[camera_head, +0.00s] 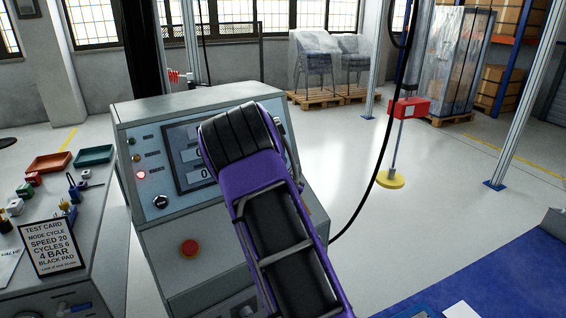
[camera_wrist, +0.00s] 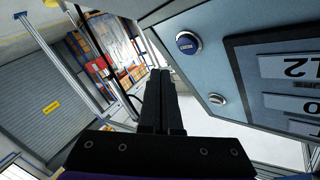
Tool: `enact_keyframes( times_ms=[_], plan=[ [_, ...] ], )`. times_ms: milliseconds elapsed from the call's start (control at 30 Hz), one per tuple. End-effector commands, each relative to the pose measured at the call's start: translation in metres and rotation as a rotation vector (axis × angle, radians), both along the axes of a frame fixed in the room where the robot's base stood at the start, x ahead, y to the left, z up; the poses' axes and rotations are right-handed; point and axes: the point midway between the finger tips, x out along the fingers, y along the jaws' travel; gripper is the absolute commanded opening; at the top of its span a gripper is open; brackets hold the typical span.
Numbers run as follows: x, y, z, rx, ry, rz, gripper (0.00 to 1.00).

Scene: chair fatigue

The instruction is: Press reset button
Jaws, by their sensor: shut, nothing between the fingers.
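My gripper (camera_wrist: 161,75) is shut and empty in the wrist view, its dark fingers side by side. A round blue button (camera_wrist: 187,43) in a silver ring is on the grey panel, up and right of my fingertips and apart from them. A pale silver button (camera_wrist: 217,99) is lower on the same panel. I can read no reset label on either. In the head view, my purple arm covers the right part of the grey console (camera_head: 144,112) and its display (camera_head: 181,137), and hides my fingertips and the blue button.
The console also has a red mushroom button (camera_head: 190,249), a black knob (camera_head: 160,201) and a lit red lamp (camera_head: 141,174). A bench with a test card (camera_head: 49,247) and trays is at the left. A red box (camera_head: 408,108) hangs at the right. Open floor lies behind.

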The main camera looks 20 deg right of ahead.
Motion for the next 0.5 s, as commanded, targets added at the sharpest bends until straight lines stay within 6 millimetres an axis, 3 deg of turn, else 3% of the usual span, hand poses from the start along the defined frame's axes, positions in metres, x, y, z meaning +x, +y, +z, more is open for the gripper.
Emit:
enact_keyframes(
  times_ms=[200, 500],
  plan=[
    [0.023, 0.006, -0.009, 0.0, -0.002, 0.001, 0.0],
    [0.031, 0.008, -0.008, 0.0, 0.0, 0.0, 0.0]
  ],
)
